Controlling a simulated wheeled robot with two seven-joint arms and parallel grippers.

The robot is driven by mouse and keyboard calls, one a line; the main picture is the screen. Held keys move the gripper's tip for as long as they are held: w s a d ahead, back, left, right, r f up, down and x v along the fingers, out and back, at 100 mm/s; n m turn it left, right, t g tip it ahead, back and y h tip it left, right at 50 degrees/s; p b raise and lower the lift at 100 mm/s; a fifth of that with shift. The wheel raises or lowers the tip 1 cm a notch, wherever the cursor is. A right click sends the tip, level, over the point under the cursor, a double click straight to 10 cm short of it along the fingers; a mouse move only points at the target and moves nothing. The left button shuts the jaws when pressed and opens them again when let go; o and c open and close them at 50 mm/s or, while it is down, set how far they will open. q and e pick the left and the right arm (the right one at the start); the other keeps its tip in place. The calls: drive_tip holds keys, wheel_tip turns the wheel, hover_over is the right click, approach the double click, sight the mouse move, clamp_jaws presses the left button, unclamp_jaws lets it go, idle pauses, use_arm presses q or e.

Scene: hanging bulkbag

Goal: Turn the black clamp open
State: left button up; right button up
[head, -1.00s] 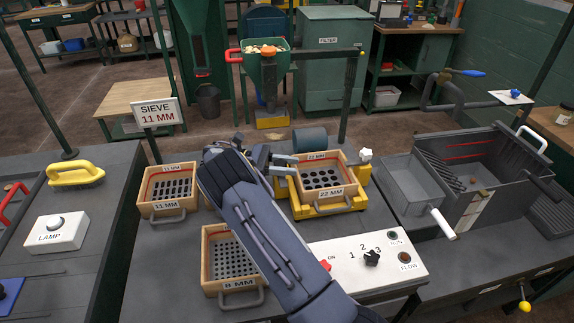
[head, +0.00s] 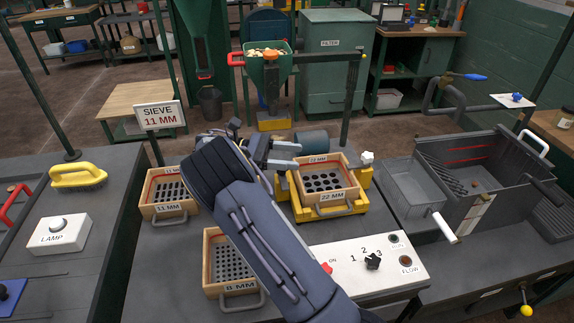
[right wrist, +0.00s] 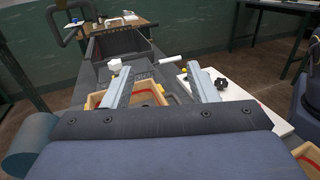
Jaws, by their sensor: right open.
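I cannot make out a black clamp for certain; my right arm covers part of the area left of the yellow shaker frame (head: 302,213). The wooden 22 MM sieve (head: 331,197) sits in that frame. My right gripper (head: 296,155) is open and empty, its two pale fingers at the sieve's back left edge. In the right wrist view the open right gripper (right wrist: 158,70) has its fingers apart, with the sieve (right wrist: 93,100) partly showing below and between them. A white knob (head: 367,158) stands at the frame's back right corner. My left gripper is not in view.
A dark motor drum (head: 310,140) lies behind the sieve. The 11 MM sieve (head: 170,210) and 8 MM sieve (head: 213,275) rest on the bench to the left. A white control panel (head: 400,275) lies in front, and a grey divided bin (head: 413,182) stands right.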

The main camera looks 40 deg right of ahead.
drive_tip(key=s+a+r, duration=0.5)
drive_tip(key=s+a, duration=0.1)
drive_tip(key=s, duration=0.1)
drive_tip(key=shift+s+a+r+p, duration=0.2)
drive_tip(key=shift+s+a+p, duration=0.15)
drive_tip(key=shift+a+p, duration=0.05)
drive_tip(key=s+d+f+m+t+y, duration=0.1)
drive_tip(key=s+d+f+t+y, duration=0.1)
drive_tip(key=s+f+t+y, duration=0.5)
drive_tip(key=s+a+m+t+y, duration=0.3)
drive_tip(key=a+m+t+y, duration=0.1)
drive_tip(key=a+t, duration=0.2)
drive_tip(key=s+a+m+t+y, duration=0.3)
drive_tip(key=a+m+t+y, duration=0.1)
drive_tip(key=a, duration=0.4)
drive_tip(key=shift+s+a+m+t+y, duration=0.25)
drive_tip(key=shift+s+m+t+y, duration=0.25)
drive_tip(key=shift+t, duration=0.6)
drive_tip(key=shift+w+r, duration=0.1)
